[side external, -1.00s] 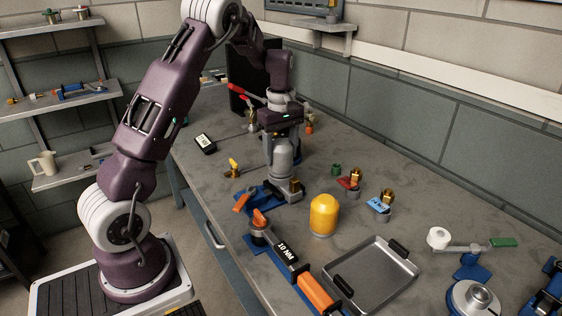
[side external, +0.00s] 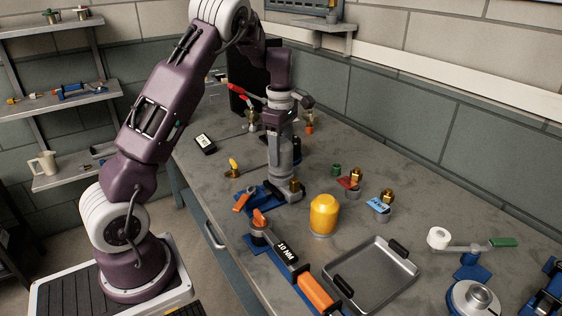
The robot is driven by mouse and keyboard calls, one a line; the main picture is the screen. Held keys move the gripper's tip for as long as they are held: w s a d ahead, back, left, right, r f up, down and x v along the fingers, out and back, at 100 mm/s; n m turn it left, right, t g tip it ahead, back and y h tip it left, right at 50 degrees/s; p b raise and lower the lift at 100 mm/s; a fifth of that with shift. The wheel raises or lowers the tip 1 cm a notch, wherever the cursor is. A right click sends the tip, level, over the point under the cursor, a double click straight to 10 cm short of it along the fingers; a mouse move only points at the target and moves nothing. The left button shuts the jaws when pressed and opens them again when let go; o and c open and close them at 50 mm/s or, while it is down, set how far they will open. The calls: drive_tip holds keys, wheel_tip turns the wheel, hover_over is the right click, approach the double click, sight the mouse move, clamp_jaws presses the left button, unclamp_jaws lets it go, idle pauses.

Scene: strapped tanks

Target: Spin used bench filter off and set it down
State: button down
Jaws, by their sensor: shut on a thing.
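The grey bench filter (side external: 284,155) stands upright, over a grey base (side external: 288,192) at the middle of the bench. My gripper (side external: 280,134) points down from above and is shut on the upper part of the filter. The fingers hide the filter's top. I cannot tell whether the filter is still seated on its base or slightly raised.
A yellow domed canister (side external: 324,215) stands just in front. A torque wrench (side external: 285,250) and an empty metal tray (side external: 375,270) lie nearer the bench's front. Small brass fittings (side external: 386,195) sit to the right. Bare bench (side external: 440,195) lies at the right.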

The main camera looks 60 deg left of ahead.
sight(281, 140)
drive_tip(key=shift+r, duration=2.15)
drive_tip(key=shift+r, duration=0.35)
wheel_tip(281, 140, up, 5)
drive_tip(key=shift+f, duration=0.2)
drive_tip(key=d+m, duration=1.1)
drive_tip(key=d, duration=2.4)
drive_tip(key=shift+s+d+f, duration=0.15)
drive_tip(key=shift+f, duration=3.8)
drive_tip(key=shift+s+d+f, duration=0.1)
drive_tip(key=shift+d+f, duration=0.05)
drive_tip(key=shift+f, duration=3.8)
